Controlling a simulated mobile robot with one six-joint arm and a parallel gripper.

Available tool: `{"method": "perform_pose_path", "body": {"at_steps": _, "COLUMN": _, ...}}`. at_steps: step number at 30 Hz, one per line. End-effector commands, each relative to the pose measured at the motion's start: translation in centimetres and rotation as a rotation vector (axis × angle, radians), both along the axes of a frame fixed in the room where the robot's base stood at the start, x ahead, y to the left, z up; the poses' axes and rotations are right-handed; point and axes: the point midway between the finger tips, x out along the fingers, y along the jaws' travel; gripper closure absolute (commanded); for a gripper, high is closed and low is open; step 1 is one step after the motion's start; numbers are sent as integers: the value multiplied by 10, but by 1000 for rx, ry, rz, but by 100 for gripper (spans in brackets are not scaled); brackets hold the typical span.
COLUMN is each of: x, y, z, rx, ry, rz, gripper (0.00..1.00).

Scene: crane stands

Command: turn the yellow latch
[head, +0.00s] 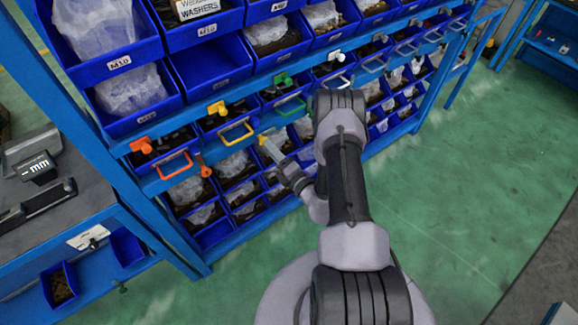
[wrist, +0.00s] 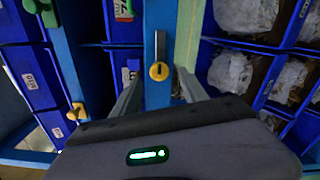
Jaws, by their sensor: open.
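The yellow latch (wrist: 158,71) shows in the wrist view as a round yellow knob with a dark slot, and a grey metal strip extends above it. It sits on a blue rail of the rack. My gripper (wrist: 161,80) is open, with one finger on each side of the latch in that picture. I cannot tell whether the fingers touch it. In the head view my gripper (head: 267,145) is at the rack front, just right of the yellow pull handle (head: 237,133). There the latch is mostly hidden by the fingers.
The blue rack holds several bins with bagged parts. An orange handle (head: 175,166) and orange latch (head: 204,166) are to the left, a green handle (head: 292,107) to the right. A yellow clip (head: 217,108) is above the yellow handle. A grey workbench (head: 75,215) stands left; green floor is clear right.

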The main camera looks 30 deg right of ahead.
Motion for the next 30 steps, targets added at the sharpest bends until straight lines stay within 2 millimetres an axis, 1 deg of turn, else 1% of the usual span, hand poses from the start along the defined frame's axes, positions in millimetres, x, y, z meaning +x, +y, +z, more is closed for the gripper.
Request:
{"method": "perform_pose_path", "body": {"at_steps": 1, "x": -16, "y": -3, "z": 2, "rx": 5, "ry": 3, "rz": -7, "gripper": 48}}
{"method": "perform_pose_path", "body": {"at_steps": 6, "x": -73, "y": -5, "z": 2, "rx": 6, "ry": 4, "rz": -8, "gripper": 48}}
{"method": "perform_pose_path", "body": {"at_steps": 9, "x": -101, "y": -6, "z": 2, "rx": 5, "ry": 3, "rz": -9, "gripper": 48}}
{"method": "perform_pose_path", "body": {"at_steps": 12, "x": -120, "y": -6, "z": 1, "rx": 3, "ry": 2, "rz": -7, "gripper": 48}}
{"method": "perform_pose_path", "body": {"at_steps": 15, "x": -131, "y": -5, "z": 1, "rx": 2, "ry": 1, "rz": -3, "gripper": 48}}
{"method": "perform_pose_path", "body": {"at_steps": 18, "x": -135, "y": -5, "z": 1, "rx": 1, "ry": 1, "rz": -1, "gripper": 48}}
{"method": "perform_pose_path", "body": {"at_steps": 29, "x": -135, "y": -5, "z": 1, "rx": 0, "ry": 0, "rz": 0, "gripper": 48}}
{"method": "perform_pose_path", "body": {"at_steps": 30, "x": -133, "y": -4, "z": 3, "rx": -5, "ry": -3, "rz": 8, "gripper": 48}}
